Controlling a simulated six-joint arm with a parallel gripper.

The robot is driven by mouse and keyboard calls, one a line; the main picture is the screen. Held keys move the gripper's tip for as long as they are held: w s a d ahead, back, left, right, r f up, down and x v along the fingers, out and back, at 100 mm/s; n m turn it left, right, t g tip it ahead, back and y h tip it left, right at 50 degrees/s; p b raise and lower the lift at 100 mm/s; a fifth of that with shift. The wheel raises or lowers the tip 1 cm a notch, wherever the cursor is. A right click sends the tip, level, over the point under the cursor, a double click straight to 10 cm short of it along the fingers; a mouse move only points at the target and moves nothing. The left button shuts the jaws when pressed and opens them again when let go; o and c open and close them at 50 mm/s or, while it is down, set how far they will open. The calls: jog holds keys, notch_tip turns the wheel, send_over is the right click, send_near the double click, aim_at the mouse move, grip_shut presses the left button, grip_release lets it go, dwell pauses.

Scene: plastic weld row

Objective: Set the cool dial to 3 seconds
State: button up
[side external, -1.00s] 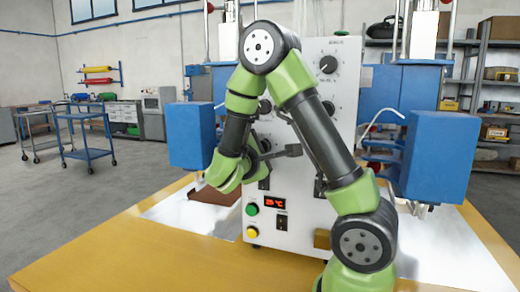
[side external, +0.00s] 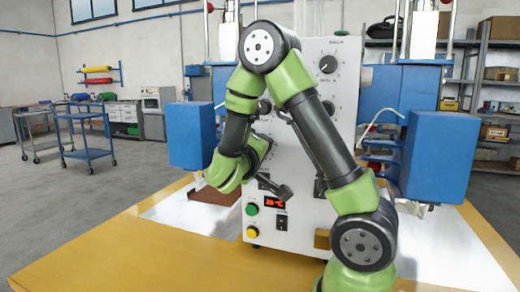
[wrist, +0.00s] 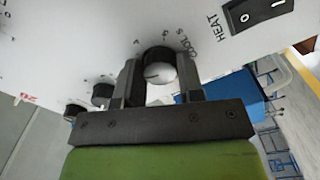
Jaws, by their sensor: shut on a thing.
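The cool dial (wrist: 160,66) is a round black knob with a pale face, under the printed label COOL S on the white panel in the wrist view. My gripper (wrist: 160,82) has one finger on each side of it and is shut on it. A thin mark on its face points toward the left of the picture. The scale figures around it are partly hidden and too small to read surely. In the side view my gripper (side external: 283,188) is at the machine's white front panel (side external: 330,105), tilted downward to the right; the cool dial cannot be made out there.
Other black knobs (wrist: 103,93) and a HEAT rocker switch (wrist: 258,10) are close to the gripper on the panel. A red display (side external: 275,202), a green button (side external: 252,209) and a yellow button (side external: 252,232) sit lower. Blue units (side external: 440,155) flank the panel.

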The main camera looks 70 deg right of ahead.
jog(key=shift+m, duration=1.1)
jog(key=o, duration=0.9)
jog(key=a, duration=1)
